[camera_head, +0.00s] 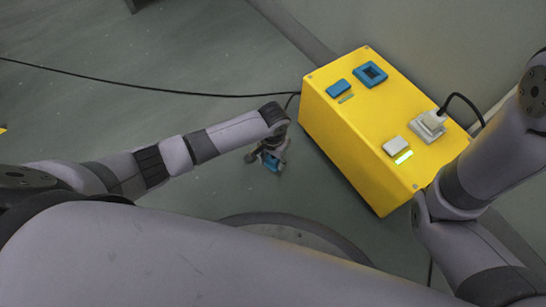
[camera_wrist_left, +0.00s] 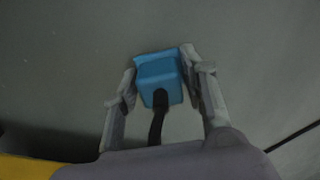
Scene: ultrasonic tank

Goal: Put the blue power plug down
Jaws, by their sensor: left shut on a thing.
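The blue power plug (camera_wrist_left: 160,78) is between the two fingers of my left gripper (camera_wrist_left: 163,88), with its black cable running back toward the wrist. In the head view the plug (camera_head: 270,161) shows as a small blue patch at the tip of my left gripper (camera_head: 267,158), to the left of the yellow box. The gripper is shut on the plug. Grey floor lies behind it; I cannot tell the gap between plug and floor. My right arm comes in at the right, but its gripper is not visible.
A yellow box (camera_head: 345,140) stands on the floor, with a blue socket (camera_head: 370,74), a blue switch (camera_head: 339,88), a white switch (camera_head: 396,146) and a white plug (camera_head: 432,121) on top. A black cable (camera_head: 130,85) crosses the floor. The floor (camera_head: 200,120) left of the box is mostly clear.

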